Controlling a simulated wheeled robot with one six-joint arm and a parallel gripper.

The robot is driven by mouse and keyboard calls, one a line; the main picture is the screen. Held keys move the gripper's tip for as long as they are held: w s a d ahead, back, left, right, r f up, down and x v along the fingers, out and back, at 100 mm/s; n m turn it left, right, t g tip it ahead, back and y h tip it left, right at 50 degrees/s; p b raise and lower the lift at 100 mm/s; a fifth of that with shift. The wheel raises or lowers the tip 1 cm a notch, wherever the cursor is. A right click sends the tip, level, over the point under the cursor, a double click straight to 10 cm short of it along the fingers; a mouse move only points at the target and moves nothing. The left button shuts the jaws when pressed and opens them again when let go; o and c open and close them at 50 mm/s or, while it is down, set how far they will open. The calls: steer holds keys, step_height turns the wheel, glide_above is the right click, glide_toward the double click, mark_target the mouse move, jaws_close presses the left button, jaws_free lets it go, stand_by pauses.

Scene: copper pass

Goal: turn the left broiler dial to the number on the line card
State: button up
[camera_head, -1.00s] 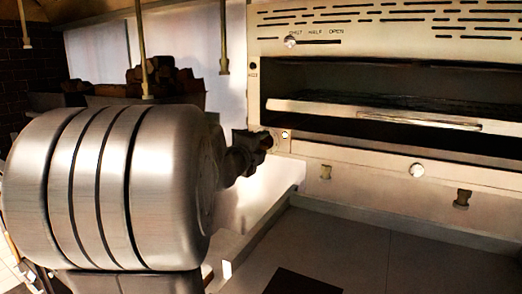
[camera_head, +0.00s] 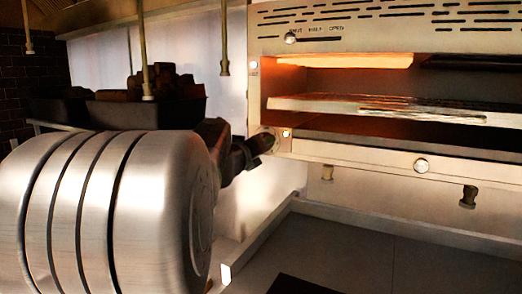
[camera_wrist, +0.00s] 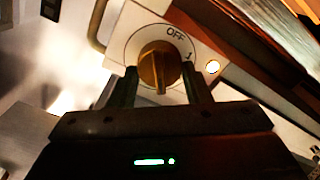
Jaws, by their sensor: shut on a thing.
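The left broiler dial is a brass knob (camera_wrist: 159,64) on a round white face (camera_wrist: 137,44) marked OFF and 1. My gripper (camera_wrist: 161,78) is shut on this knob, one finger on each side. Other numbers are hidden behind the gripper or too unclear to read. In the head view my gripper (camera_head: 258,146) reaches the front left corner of the broiler (camera_head: 345,152) and covers most of the dial. The broiler glows orange inside at the left. A small lamp (camera_head: 287,133) beside the dial is lit. I cannot make out a line card.
A sliding lever (camera_head: 290,37) sits under SHUT, HALF, OPEN lettering. A rack (camera_head: 350,104) sticks out of the opening. Dark trays (camera_head: 130,112) stand at the back left. The counter (camera_head: 345,245) below is mostly clear.

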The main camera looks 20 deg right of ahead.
steer(key=shift+m, duration=0.5)
steer(key=o, duration=1)
steer(key=b+v, duration=0.1)
steer(key=v, duration=1.2)
steer(key=shift+s+a+b, duration=0.25)
steer(key=shift+a+b, duration=0.05)
steer(key=shift+b, duration=0.05)
steer(key=p+x, duration=0.1)
steer(key=x, duration=1.3)
